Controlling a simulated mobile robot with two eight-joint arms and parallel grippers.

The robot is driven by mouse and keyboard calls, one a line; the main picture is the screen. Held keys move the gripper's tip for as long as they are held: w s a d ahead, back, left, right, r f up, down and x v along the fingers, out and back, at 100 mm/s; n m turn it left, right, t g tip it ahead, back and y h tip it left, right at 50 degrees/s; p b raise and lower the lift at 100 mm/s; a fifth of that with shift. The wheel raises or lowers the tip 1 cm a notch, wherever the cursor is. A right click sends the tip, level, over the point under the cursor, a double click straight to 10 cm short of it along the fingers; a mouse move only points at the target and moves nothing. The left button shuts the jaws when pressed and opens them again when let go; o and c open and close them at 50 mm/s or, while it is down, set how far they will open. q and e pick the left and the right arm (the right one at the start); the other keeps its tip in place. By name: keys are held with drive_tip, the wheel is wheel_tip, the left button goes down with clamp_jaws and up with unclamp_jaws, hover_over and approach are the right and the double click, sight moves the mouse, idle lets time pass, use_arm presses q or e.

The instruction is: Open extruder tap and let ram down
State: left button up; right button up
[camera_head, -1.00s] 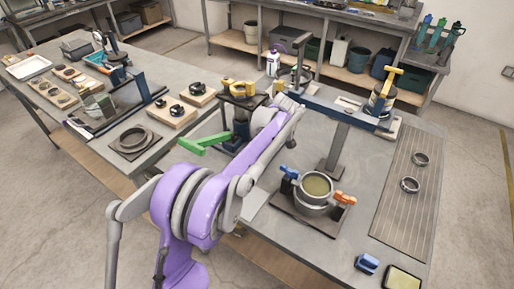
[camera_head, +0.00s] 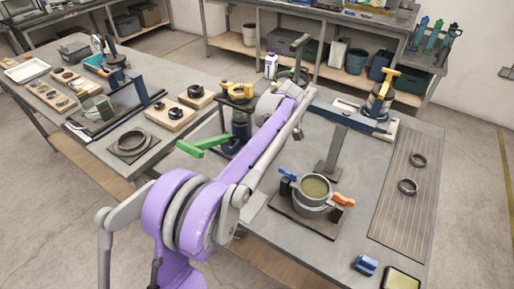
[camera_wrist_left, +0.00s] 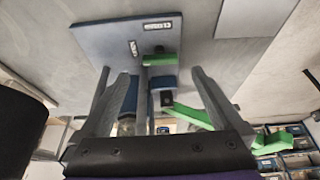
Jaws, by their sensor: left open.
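A blue stand with a yellow top part (camera_head: 237,92) is at the middle of the bench, partly hidden by my purple left arm. A long green lever (camera_head: 204,146) sticks out from it to the left. In the left wrist view, a green lever (camera_wrist_left: 192,115) lies near the right finger, apart from it as far as I can tell. A second green bar (camera_wrist_left: 161,59) and a blue block (camera_wrist_left: 163,82) show beyond the fingers. My left gripper (camera_wrist_left: 152,82) is open, with nothing visibly held. In the head view its fingers are hidden. I cannot tell which part is the tap or ram. My right gripper is not in view.
A pot (camera_head: 314,189) with blue and orange handles stands on a dark plate to the right. A slatted board (camera_head: 401,205) holds two rings. A yellow-handled canister (camera_head: 378,102) stands at the back right. A dark grey ring (camera_head: 131,142) lies on the left table.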

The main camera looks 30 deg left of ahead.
use_arm(q)
drive_tip(key=v, duration=0.5)
idle(0.3)
drive_tip(key=s+d+f+m+t+h, duration=0.1)
drive_tip(key=s+d+f+m, duration=0.2)
drive_tip(key=s, duration=0.7)
drive_tip(key=s+d+f+m+t+h, duration=0.2)
drive_tip(key=s+d+f+m, duration=0.1)
drive_tip(key=s+m, duration=0.5)
drive_tip(key=s+d+f+m+t+h, duration=0.1)
drive_tip(key=s+d+f+m, duration=0.3)
drive_tip(key=s, duration=0.7)
drive_tip(key=shift+s+m+t+p, duration=0.3)
drive_tip(key=shift+s+m+t, duration=0.15)
drive_tip(key=shift+m, duration=0.65)
drive_tip(key=shift+w, duration=0.1)
